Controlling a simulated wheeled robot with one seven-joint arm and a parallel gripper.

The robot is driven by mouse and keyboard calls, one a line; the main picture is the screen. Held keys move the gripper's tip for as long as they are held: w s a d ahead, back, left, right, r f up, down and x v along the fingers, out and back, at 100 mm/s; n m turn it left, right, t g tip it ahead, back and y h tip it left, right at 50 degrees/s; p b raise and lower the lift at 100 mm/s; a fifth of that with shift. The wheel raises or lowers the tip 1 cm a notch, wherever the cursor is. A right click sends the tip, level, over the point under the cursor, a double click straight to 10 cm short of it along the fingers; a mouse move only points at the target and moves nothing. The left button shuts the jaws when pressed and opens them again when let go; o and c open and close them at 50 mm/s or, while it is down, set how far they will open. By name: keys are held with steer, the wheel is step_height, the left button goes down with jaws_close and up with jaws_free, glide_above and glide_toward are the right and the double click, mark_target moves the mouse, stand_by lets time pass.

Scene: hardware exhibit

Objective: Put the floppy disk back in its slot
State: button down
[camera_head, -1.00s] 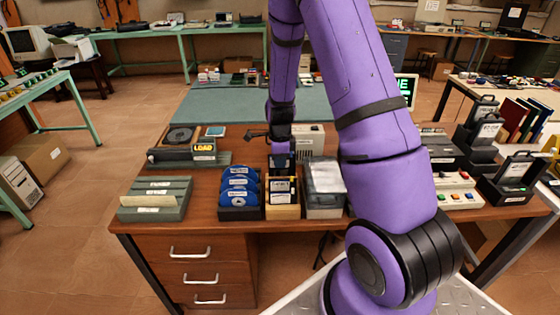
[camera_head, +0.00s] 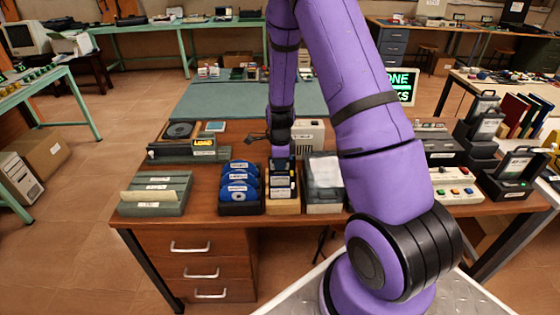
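The pale wooden box (camera_head: 287,206) stands near the front edge of the desk. It holds several dark floppy disks (camera_head: 281,184) with white labels, upright in a row. I cannot tell which of them is the task's disk, and no empty slot shows clearly. My gripper (camera_head: 282,158) comes down from above at the back of this box, close over the disks. Its fingertips are too small and hidden to make out, so I cannot tell if they hold a disk.
A black holder with blue disks (camera_head: 239,185) stands tight on the left and a grey clear-lidded box (camera_head: 323,183) tight on the right. A green-grey slotted tray (camera_head: 155,194) lies farther left. A beige device (camera_head: 310,138) stands behind. My arm hides part of the desk.

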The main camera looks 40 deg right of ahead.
steer(key=shift+f, duration=0.95)
steer(key=c, duration=1.3)
jaws_free()
steer(key=shift+o, duration=0.2)
steer(key=shift+r, duration=0.1)
steer(key=shift+r, duration=3.9)
